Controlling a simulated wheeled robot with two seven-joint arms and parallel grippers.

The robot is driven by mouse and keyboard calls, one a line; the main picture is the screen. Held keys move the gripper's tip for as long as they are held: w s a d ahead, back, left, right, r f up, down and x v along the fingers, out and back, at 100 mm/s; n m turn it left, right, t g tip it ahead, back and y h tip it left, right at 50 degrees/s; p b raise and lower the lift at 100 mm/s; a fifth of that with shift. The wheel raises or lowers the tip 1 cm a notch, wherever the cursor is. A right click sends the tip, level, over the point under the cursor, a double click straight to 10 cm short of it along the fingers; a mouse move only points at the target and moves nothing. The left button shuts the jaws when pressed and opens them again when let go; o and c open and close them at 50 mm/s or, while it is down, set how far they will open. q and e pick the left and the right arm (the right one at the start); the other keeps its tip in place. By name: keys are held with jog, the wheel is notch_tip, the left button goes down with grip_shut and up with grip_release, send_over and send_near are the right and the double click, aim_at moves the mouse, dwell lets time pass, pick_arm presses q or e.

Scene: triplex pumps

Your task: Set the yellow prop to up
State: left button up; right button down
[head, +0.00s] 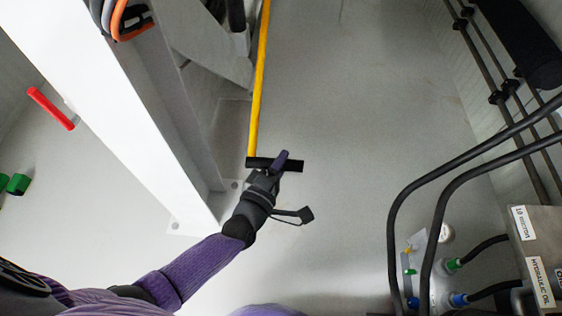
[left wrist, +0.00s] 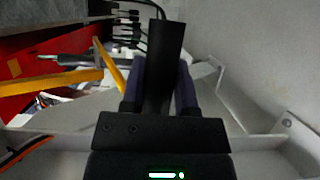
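The yellow prop (head: 260,85) is a long yellow bar running from the top edge of the head view down to a black crosswise handle (head: 294,166). My left gripper (head: 276,163) is at this handle. In the left wrist view the black handle (left wrist: 164,60) stands between the two purple fingers of my left gripper (left wrist: 160,85), which look closed against its sides. Part of the yellow bar (left wrist: 112,70) shows left of the fingers there. The prop's upper end is outside the head view. My right gripper is not in view.
A white beam (head: 110,90) stands left of the prop. A red handle (head: 52,108) is beyond it. At right are black hoses (head: 430,180) and a hydraulic oil box (head: 540,255). The grey floor right of the prop is clear.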

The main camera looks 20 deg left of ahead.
pick_arm(q)
grip_shut()
dwell(1.0)
